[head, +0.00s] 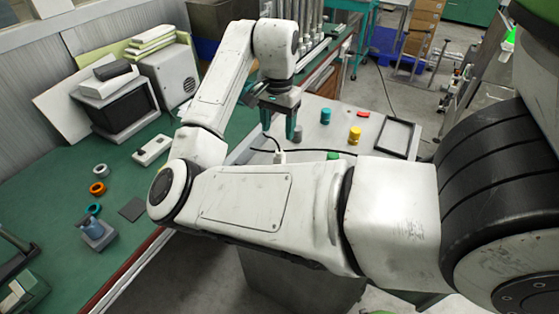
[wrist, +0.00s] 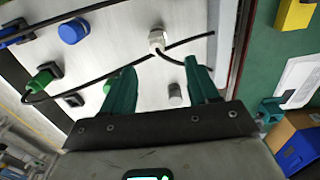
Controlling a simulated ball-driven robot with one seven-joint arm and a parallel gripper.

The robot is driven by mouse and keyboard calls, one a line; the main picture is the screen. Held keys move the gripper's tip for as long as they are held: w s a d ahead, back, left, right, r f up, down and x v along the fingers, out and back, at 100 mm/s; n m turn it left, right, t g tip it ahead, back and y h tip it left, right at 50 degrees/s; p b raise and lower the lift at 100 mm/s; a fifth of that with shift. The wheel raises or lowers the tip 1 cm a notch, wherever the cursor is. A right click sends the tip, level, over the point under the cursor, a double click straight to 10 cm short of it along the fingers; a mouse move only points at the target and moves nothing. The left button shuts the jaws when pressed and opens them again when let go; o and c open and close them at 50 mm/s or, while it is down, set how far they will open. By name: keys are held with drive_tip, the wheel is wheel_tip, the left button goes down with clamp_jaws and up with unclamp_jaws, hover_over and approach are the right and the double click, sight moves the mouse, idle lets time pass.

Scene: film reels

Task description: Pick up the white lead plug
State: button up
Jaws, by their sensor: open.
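The white lead plug (head: 280,156) stands on the light grey panel top (head: 311,108), with a black cable leading off it. In the wrist view the white plug (wrist: 156,40) shows beyond the fingertips, roughly between their lines, with the cable running to both sides. My gripper (head: 279,124) has teal fingers, which are spread and empty, pointing down just above the plug in the head view. In the wrist view my gripper (wrist: 160,68) shows nothing between its fingers touching them. The exact height gap cannot be told.
A green plug (wrist: 40,81), a blue knob (wrist: 73,31) and a grey cylinder (wrist: 175,93) are nearby on the panel. A yellow knob (head: 354,135) and a black-framed tray (head: 394,138) lie to the right. The green workbench (head: 50,175) at left holds loose rings and boxes.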

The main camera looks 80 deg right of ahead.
sight(279, 155)
wheel_tip(279, 155, down, 5)
drive_tip(key=shift+s+a+f+p, duration=0.15)
drive_tip(key=shift+f+p, duration=0.3)
drive_tip(key=shift+f, duration=2.15)
drive_tip(key=shift+c, duration=0.4)
drive_tip(key=c, duration=1)
drive_tip(key=shift+r, duration=0.15)
